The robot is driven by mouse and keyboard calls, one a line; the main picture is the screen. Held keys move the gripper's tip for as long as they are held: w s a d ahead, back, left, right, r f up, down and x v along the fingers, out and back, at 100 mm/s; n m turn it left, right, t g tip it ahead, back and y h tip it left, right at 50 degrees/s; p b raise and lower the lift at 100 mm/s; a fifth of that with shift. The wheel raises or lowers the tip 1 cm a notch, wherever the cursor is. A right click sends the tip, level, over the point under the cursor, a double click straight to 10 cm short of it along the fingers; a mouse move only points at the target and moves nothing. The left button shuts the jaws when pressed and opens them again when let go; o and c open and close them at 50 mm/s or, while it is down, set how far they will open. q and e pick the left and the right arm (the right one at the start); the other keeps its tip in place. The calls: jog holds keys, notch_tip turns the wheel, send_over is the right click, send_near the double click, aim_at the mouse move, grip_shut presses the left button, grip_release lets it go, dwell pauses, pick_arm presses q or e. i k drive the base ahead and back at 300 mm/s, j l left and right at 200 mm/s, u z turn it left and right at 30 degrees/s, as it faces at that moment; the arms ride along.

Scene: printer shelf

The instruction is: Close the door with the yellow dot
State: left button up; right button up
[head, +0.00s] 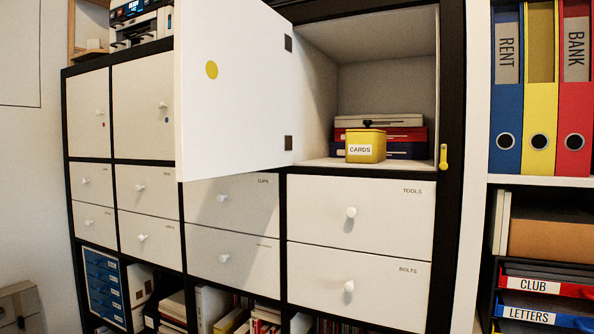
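The white door with the yellow dot (235,95) stands wide open in the head view, swung out to the left on its left-side hinges. The yellow dot (212,69) is on its upper left part, on the face turned to me. The open compartment (388,88) to its right holds a yellow CARDS box (366,148) in front of stacked flat boxes (405,135). A small yellow catch (443,157) sits on the black frame right of the compartment. Neither of my grippers is in view.
Closed doors with a red dot (88,113) and a blue dot (143,103) are at the left. Drawers, including TOOLS (362,214) and BOLTS (355,284), lie below. A shelf with binders (540,95) stands at the right. No obstacle shows in the door's opening.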

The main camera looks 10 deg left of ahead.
aim_at(233, 85)
jog(key=i+j+z, duration=0.35)
jog(key=j, duration=0.35)
jog(key=j+z, duration=0.4)
jog(key=j, duration=0.35)
jog(key=j+z, duration=0.35)
jog(key=j, duration=0.45)
jog(key=i, duration=0.05)
